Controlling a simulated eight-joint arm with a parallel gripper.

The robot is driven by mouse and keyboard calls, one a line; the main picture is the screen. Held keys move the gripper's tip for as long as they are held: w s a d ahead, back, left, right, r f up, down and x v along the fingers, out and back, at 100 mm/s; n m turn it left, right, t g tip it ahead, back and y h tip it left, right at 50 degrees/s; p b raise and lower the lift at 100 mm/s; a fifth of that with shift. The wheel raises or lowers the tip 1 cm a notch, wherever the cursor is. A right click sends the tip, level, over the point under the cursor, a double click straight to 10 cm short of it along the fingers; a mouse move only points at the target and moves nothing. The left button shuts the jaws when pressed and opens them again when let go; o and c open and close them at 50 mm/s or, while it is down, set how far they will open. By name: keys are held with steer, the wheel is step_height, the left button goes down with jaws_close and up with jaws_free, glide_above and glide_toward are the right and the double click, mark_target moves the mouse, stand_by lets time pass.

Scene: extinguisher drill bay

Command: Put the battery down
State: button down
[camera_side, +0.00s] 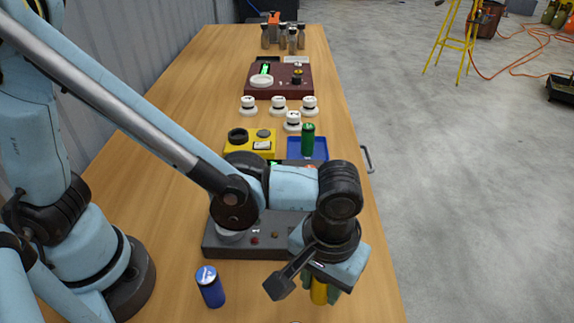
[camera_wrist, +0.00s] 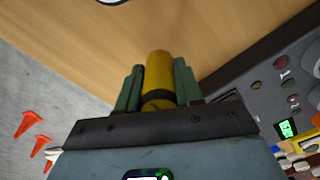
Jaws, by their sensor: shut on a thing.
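The battery, a yellow cylinder with a dark band (camera_wrist: 159,72), is between the two green fingers of my gripper (camera_wrist: 158,88) in the wrist view. The fingers are shut on its sides. In the side view my gripper (camera_side: 321,291) points down over the front right of the wooden table, and part of the yellow battery (camera_side: 319,292) shows between the fingers. Its lower end is cut off or hidden, so I cannot tell whether it touches the table.
A dark grey panel box (camera_side: 222,247) with buttons stands just behind my gripper. A blue cylinder (camera_side: 211,289) stands to the left. A green cylinder (camera_side: 308,139) stands on a blue tray (camera_side: 321,148) farther back. The table (camera_side: 262,300) is bare between the blue cylinder and my gripper.

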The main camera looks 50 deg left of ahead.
steer(key=shift+f, duration=0.8)
steer(key=c, duration=0.7)
jaws_free()
steer(key=shift+f, duration=0.15)
steer(key=shift+c, duration=0.2)
step_height(320, 180, up, 12)
steer(key=shift+a+r, duration=0.1)
steer(key=shift+r, duration=0.05)
steer(key=w+a+m+t, duration=0.1)
steer(key=w+a+t, duration=0.1)
steer(key=a, duration=1.1)
steer(key=w+a+m+t, duration=0.1)
steer(key=a+t, duration=0.4)
steer(key=a, duration=0.8)
steer(key=shift+w+a, duration=0.2)
steer(key=shift+w, duration=0.6)
